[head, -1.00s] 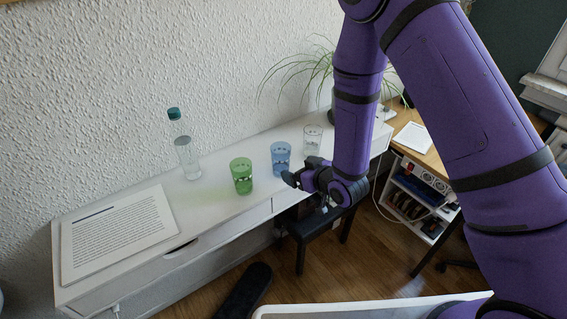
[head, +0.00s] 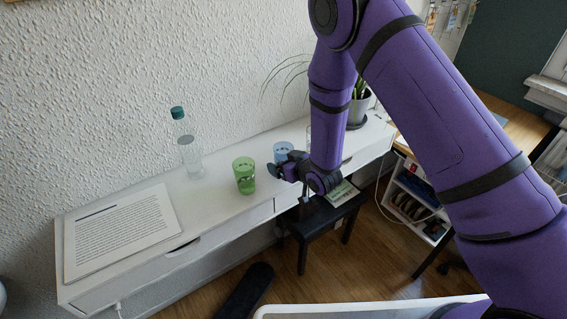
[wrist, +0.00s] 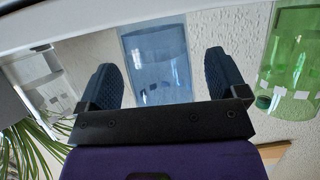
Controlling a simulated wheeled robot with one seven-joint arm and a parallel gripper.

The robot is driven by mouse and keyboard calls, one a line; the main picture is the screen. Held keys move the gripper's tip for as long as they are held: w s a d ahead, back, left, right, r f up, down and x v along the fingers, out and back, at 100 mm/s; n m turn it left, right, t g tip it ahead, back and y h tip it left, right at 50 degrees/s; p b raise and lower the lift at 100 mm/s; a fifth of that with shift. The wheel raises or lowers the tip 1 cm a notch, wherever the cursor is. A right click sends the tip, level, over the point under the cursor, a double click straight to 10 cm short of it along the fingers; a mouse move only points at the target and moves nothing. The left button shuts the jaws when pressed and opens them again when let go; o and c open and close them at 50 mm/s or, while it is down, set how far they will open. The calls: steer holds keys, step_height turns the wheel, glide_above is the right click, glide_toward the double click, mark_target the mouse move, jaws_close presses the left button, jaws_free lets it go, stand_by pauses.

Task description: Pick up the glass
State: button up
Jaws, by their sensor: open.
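A blue glass (head: 284,150) stands on the white desk, partly hidden behind my gripper in the head view. In the wrist view the blue glass (wrist: 157,62) shows between the two open fingers. A green glass (head: 244,176) stands to its left in the head view, and at the right in the wrist view (wrist: 292,62). A clear glass (wrist: 45,78) shows at the left in the wrist view; in the head view my arm mostly hides it. My gripper (head: 277,170) is open and empty, close in front of the blue glass.
The white desk (head: 222,205) also holds a clear bottle with a green cap (head: 188,146), a printed sheet (head: 120,232) and a potted plant (head: 358,108). A black bench (head: 325,215) stands below the desk's front edge.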

steer(key=shift+c, duration=0.2)
steer(key=c, duration=1.1)
steer(key=shift+r, duration=0.25)
